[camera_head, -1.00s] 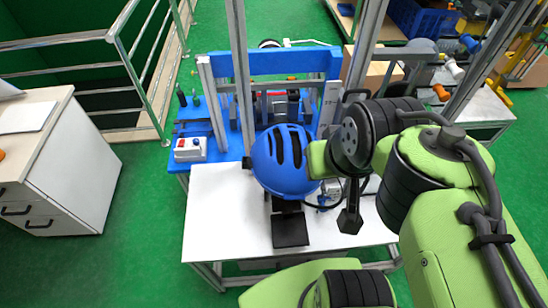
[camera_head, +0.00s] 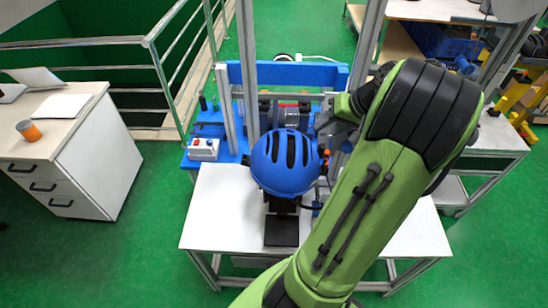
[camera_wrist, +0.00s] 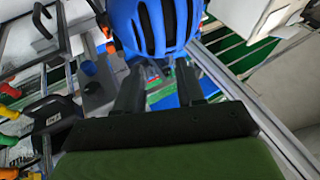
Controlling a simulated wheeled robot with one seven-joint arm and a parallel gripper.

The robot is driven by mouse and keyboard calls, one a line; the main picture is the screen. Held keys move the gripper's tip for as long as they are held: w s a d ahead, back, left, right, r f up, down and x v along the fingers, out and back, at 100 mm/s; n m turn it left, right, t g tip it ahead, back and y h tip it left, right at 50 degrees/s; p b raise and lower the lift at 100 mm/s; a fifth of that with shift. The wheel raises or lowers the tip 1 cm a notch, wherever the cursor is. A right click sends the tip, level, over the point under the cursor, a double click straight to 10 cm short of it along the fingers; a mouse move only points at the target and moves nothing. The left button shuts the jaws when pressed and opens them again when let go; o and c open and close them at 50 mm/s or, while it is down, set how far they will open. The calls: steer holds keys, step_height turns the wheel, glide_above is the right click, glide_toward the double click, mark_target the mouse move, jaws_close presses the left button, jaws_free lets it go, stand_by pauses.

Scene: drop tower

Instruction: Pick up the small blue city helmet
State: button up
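The blue city helmet (camera_head: 284,162) has dark vent slots and sits on a black stand (camera_head: 281,228) on the white table (camera_head: 220,225). In the wrist view the helmet (camera_wrist: 155,25) fills the top middle. My gripper (camera_wrist: 158,75) shows there with two dark fingers spread apart and nothing between them. The fingertips point at the helmet's lower edge; I cannot tell whether they touch it. In the head view my arm comes in from the right of the helmet and hides most of the gripper.
Behind the helmet stands the drop tower with metal posts (camera_head: 249,75) and a blue beam (camera_head: 290,73). A red-buttoned control box (camera_head: 204,149) is on the blue base at left. A white drawer cabinet (camera_head: 75,150) stands far left. Green floor between is clear.

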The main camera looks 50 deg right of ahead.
steer(key=b, duration=0.1)
glide_toward(300, 147)
steer(key=x, duration=0.3)
steer(key=shift+w+d+f, duration=0.1)
steer(key=shift+w+f, duration=0.05)
steer(key=shift+w, duration=0.1)
steer(key=x, duration=0.5)
steer(key=shift+f, duration=0.2)
steer(key=shift+s, duration=0.1)
jaws_close()
steer(key=shift+r, duration=0.1)
